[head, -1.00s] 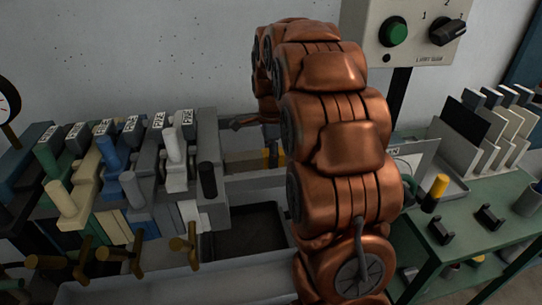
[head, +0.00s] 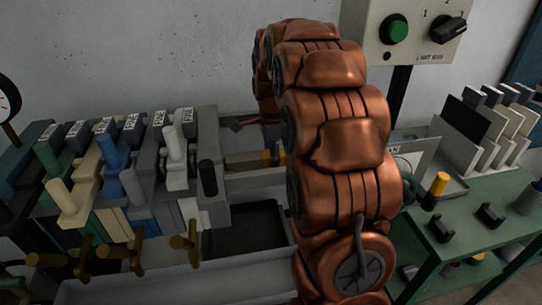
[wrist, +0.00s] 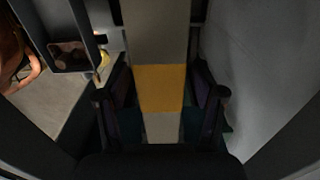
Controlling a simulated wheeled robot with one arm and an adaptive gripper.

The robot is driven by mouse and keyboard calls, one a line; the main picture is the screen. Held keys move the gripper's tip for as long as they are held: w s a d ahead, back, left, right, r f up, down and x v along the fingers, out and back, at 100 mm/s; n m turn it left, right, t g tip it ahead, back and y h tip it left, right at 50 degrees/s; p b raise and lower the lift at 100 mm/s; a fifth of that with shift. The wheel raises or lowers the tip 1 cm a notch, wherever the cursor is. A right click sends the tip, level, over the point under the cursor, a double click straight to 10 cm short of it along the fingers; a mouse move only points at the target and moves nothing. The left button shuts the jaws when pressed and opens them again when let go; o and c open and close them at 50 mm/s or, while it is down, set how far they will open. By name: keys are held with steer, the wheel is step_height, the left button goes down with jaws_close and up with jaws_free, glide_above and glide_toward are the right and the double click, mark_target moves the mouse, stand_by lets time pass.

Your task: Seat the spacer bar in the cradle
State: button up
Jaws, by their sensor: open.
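The spacer bar appears to be the long grey bar with a yellow band (wrist: 160,88) in the wrist view. It runs up the picture between the two dark fingers of my gripper (wrist: 161,108). The fingers stand apart on either side of the bar; I cannot tell whether either touches it. My gripper is hidden there. Two small black brackets (head: 440,229) on the green table may be the cradle; I cannot be sure.
A row of coloured upright blocks with lever handles (head: 120,160) stands at left. A dark open tray (head: 245,228) lies in front of the recess. At right, the green table (head: 465,245) bears a black-and-yellow post (head: 436,190) and upright plates (head: 490,140). A control box (head: 415,35) hangs above.

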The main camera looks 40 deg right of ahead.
steer(key=shift+r, duration=0.15)
step_height(320, 180, up, 12)
steer(key=b, duration=0.2)
stand_by(0.5)
stand_by(0.5)
